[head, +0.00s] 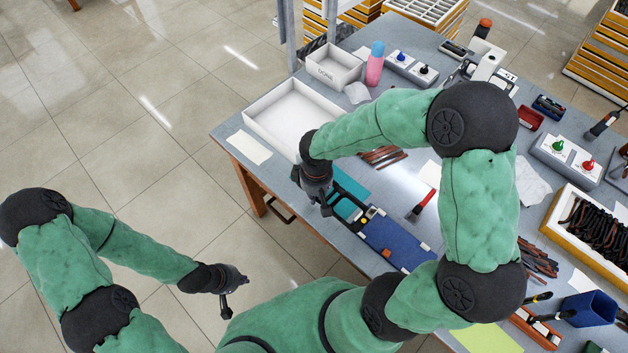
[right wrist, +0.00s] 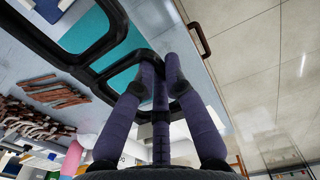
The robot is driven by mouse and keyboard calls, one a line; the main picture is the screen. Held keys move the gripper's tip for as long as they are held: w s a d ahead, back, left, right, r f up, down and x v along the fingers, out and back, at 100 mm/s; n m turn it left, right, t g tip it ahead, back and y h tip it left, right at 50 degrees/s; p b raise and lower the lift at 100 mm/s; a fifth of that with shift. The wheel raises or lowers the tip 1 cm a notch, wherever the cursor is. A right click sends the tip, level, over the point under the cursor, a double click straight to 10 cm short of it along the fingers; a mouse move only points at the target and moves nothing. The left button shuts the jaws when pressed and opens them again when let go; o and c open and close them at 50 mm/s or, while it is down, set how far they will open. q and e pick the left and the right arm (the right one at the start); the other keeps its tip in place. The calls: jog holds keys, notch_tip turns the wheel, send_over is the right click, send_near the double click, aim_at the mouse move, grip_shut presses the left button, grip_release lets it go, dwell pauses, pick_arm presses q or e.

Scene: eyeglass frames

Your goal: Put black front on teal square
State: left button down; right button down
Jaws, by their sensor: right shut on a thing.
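The black front (head: 348,188), a black eyeglass frame with two rim openings, is over the teal square (head: 355,181). In the right wrist view the black front (right wrist: 100,65) runs from the upper left to my fingers, with the teal square (right wrist: 62,95) showing through and beside its rims. I cannot tell whether it touches the square. My right gripper (head: 326,207) is shut on the near end of the front; in the wrist view its fingers (right wrist: 160,75) close there. My left gripper (head: 236,284) hangs over the floor, away from the table; its jaw state is unclear.
A blue mat (head: 398,247) with small parts lies right of the teal square. A white tray (head: 255,120) and a white card (head: 249,147) lie to the left. Brown temple pieces (head: 382,156) lie behind. A red-handled brush (head: 424,204) lies on the right.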

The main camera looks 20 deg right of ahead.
jog(key=w+d+f, duration=0.1)
jog(key=w+f, duration=0.1)
jog(key=w, duration=0.1)
jog(key=w+d+f+b, duration=0.1)
jog(key=w+d+f, duration=0.1)
jog(key=w+f, duration=0.1)
jog(key=w+d+f+b, duration=0.1)
jog(key=w+f, duration=0.2)
jog(key=w, duration=0.1)
jog(key=shift+w+d+f, duration=0.2)
jog(key=shift+w+f, duration=0.05)
jog(key=shift+w+d+f+b, duration=0.15)
jog(key=shift+w+f+b, duration=0.15)
jog(key=shift+f+b, duration=0.55)
jog(key=shift+f, duration=1)
jog(key=shift+f+b, duration=0.35)
jog(key=shift+f, duration=0.05)
jog(key=shift+s+f, duration=0.1)
jog(key=shift+f, duration=0.05)
